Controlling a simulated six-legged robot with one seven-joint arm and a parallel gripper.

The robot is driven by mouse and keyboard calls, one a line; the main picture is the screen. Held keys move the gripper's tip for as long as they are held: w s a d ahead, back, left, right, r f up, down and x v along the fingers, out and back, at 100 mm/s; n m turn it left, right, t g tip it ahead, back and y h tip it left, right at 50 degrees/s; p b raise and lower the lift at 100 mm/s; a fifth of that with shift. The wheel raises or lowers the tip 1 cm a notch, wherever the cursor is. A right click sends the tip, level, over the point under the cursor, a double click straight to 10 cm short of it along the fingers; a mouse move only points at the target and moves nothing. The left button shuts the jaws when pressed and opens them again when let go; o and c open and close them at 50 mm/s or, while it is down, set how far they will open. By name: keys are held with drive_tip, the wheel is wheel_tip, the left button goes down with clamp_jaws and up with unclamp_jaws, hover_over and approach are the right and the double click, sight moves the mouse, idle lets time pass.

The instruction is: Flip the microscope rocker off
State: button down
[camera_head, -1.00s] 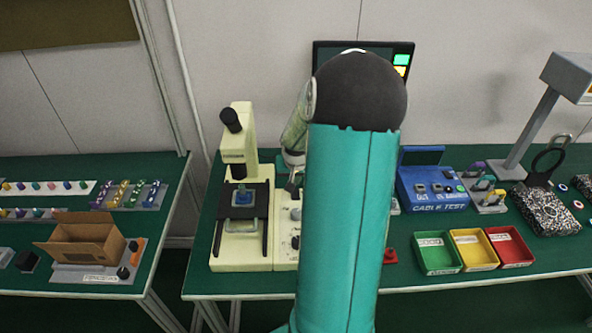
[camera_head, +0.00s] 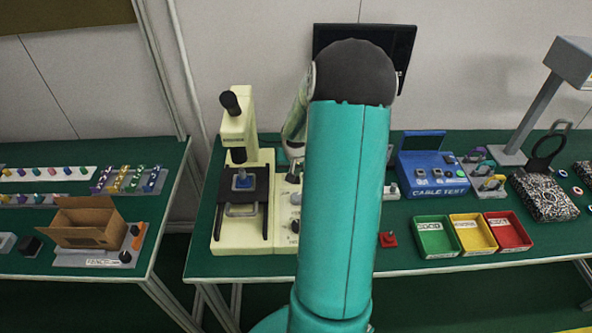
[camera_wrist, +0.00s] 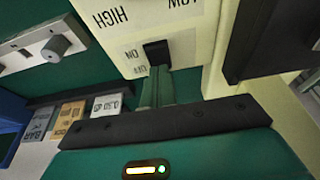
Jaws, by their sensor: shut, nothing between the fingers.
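The cream microscope (camera_head: 237,128) stands on the left of the middle bench, with its control box beside it. In the wrist view the black rocker (camera_wrist: 157,52) sits in the control box's cream face, beside upside-down ON and OFF labels. My gripper (camera_wrist: 157,76) is shut and empty, its tips right at the rocker's OFF-label end; I cannot tell whether they touch. In the head view my gripper (camera_head: 292,177) is at the control box, partly hidden by my arm. The rocker's tilt is unclear.
A dark monitor (camera_head: 385,48) stands behind my arm. The blue cable tester (camera_head: 430,170) and green (camera_head: 437,238), yellow (camera_head: 474,233) and red (camera_head: 509,232) trays lie to the right. A small red item (camera_head: 388,240) lies near the bench front. A gap separates the left bench.

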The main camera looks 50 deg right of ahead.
drive_tip(key=shift+s+a+f, duration=0.1)
drive_tip(key=shift+a, duration=0.1)
drive_tip(key=shift+s+a, duration=0.5)
drive_tip(key=shift+w, duration=0.1)
